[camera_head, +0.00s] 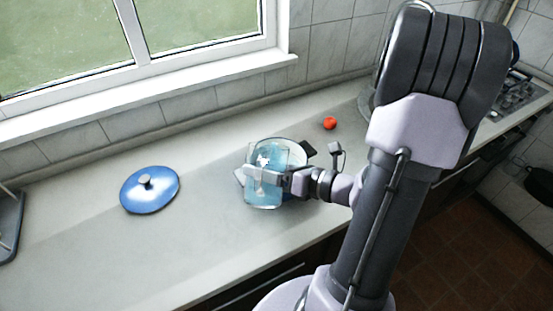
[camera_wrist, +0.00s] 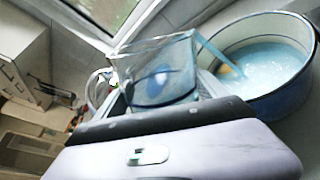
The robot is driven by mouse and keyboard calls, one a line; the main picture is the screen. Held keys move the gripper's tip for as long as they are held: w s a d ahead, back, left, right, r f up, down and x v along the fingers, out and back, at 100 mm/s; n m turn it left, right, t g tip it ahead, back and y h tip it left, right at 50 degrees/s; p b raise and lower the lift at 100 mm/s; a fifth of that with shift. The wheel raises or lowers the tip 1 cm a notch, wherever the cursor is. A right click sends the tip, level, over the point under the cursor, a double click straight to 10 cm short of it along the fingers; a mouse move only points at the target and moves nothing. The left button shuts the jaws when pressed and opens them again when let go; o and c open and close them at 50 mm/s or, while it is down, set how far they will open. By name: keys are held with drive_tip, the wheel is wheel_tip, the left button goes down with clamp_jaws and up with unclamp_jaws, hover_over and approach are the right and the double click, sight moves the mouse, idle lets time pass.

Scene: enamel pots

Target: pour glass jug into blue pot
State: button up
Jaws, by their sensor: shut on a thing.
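The clear glass jug (camera_head: 270,190) is held tilted over the blue pot (camera_head: 298,153) on the counter. In the wrist view the jug (camera_wrist: 160,70) leans toward the pot (camera_wrist: 285,101), and a thin bluish stream (camera_wrist: 209,50) runs from its lip into the pot. Pale blue liquid (camera_wrist: 268,68) lies in the pot, below the rim. My gripper (camera_head: 263,175) is shut on the jug. In the head view the jug and gripper hide much of the pot. The liquid level left in the jug is unclear.
A blue lid with a knob (camera_head: 150,188) lies on the counter to the left. A small red fruit or vegetable (camera_head: 330,123) sits behind and right of the pot. A dark rack (camera_head: 8,228) stands at the far left. The counter between lid and pot is clear.

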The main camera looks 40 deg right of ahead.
drive_tip(key=shift+w+d+f+m+g+p, duration=0.1)
drive_tip(key=shift+w+d+m+g+p, duration=0.15)
drive_tip(key=shift+m+p, duration=0.75)
idle(1.2)
drive_tip(key=shift+d+f+m+g+y+p, duration=0.15)
drive_tip(key=shift+m+g+y+p, duration=0.25)
drive_tip(key=shift+p, duration=1)
idle(1.3)
drive_tip(key=shift+r+m+g+p, duration=0.35)
drive_tip(key=shift+r+m+p, duration=0.2)
drive_tip(key=shift+p, duration=1.1)
idle(1.4)
